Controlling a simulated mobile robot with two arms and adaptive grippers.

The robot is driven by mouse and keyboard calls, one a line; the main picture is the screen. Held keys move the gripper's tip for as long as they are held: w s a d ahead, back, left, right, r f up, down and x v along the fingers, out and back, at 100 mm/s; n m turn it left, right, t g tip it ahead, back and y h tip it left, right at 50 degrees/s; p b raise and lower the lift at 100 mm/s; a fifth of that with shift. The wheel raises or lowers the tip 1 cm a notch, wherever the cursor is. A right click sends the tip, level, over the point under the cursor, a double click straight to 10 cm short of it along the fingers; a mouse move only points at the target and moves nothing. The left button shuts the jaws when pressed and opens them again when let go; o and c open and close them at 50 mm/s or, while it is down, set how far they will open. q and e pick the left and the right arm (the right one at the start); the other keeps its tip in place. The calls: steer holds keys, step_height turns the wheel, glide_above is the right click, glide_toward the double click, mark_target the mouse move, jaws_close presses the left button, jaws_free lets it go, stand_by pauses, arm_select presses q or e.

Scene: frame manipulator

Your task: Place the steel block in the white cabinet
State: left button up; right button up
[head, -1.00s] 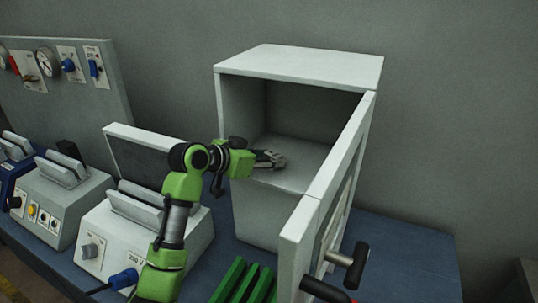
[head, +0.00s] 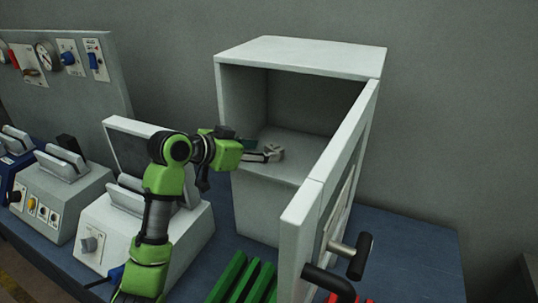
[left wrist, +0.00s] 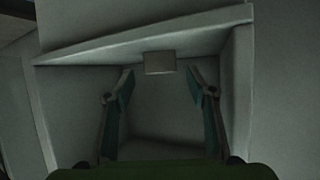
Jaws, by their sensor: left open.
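The white cabinet (head: 300,53) stands open on the bench, its door (head: 335,165) swung out toward the front right. My left gripper (head: 262,152) reaches in through the opening from the left, low over the cabinet floor. In the left wrist view its two fingers (left wrist: 159,80) are spread wide. The small grey steel block (left wrist: 159,62) shows inside the cabinet, between and just beyond the fingertips, with a gap on both sides. In the head view the block is hard to tell from the fingertips. My right gripper is not in view.
The door's black handle (head: 360,257) sticks out at the front right. A white device (head: 120,235) and another (head: 60,195) stand left of the cabinet. A green slatted rack (head: 243,280) lies in front. Blue bench top is free on the right (head: 415,250).

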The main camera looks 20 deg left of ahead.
arm_select(q)
steer(key=b+v, duration=0.2)
steer(key=v, duration=0.6)
